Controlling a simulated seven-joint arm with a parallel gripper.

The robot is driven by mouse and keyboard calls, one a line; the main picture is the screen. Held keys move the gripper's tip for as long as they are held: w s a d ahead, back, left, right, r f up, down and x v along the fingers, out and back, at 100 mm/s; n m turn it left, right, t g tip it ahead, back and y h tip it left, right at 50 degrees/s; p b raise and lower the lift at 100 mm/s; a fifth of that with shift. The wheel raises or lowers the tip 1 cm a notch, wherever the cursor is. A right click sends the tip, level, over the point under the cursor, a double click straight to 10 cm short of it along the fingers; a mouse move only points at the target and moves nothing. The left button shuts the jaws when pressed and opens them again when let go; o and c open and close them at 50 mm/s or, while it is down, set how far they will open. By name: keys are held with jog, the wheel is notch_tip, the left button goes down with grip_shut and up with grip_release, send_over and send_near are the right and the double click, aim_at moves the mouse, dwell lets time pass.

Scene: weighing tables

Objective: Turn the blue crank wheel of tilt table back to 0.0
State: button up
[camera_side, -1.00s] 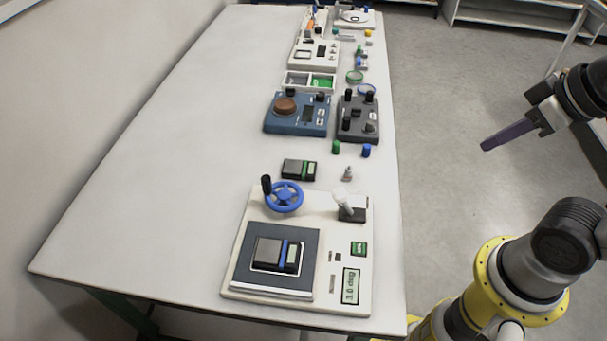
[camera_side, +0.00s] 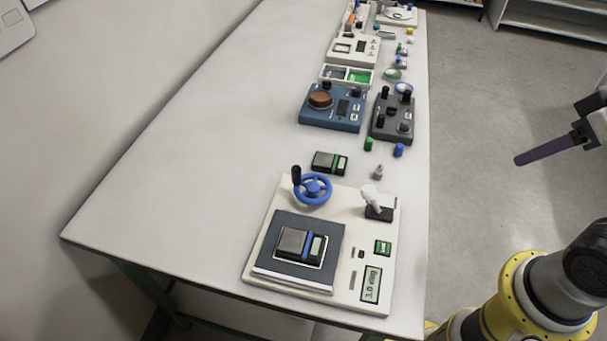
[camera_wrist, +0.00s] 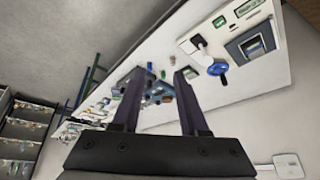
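The tilt table (camera_side: 262,232) is a cream base at the near end of the long table. Its blue crank wheel (camera_side: 313,188), with an upright black handle, stands at its back left. The wheel also shows in the wrist view (camera_wrist: 217,68). A small display (camera_side: 371,284) at the front right seems to read 3.0 deg. A grey and black block with a blue stripe (camera_side: 300,244) lies on the dark tilting plate (camera_side: 267,256). My gripper (camera_side: 518,160) is right of the table, clear of the wheel. In the wrist view its dark fingers (camera_wrist: 161,74) stand apart, with nothing between them.
A white lever (camera_side: 371,196) rises at the tilt table's back right. Behind it lie a green-striped block (camera_side: 330,162), a small metal weight (camera_side: 377,172), and green (camera_side: 369,144) and blue (camera_side: 398,150) pieces. Blue (camera_side: 332,108) and dark grey (camera_side: 392,118) devices stand farther back. The tabletop's left side is clear.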

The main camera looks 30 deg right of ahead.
jog(key=shift+o, duration=0.7)
jog(key=r, duration=0.1)
jog(key=w+r+m, duration=0.2)
jog(key=r, duration=0.1)
jog(key=w+a+r+m, duration=0.2)
jog(key=w+r+m, duration=0.1)
jog(key=w+r, duration=0.25)
jog(key=g, duration=0.5)
send_over(296, 168)
notch_tip(296, 168, down, 16)
jog(key=r, duration=0.1)
jog(key=shift+m, duration=0.5)
notch_tip(296, 168, down, 14)
jog(key=shift+r, duration=0.15)
grip_shut()
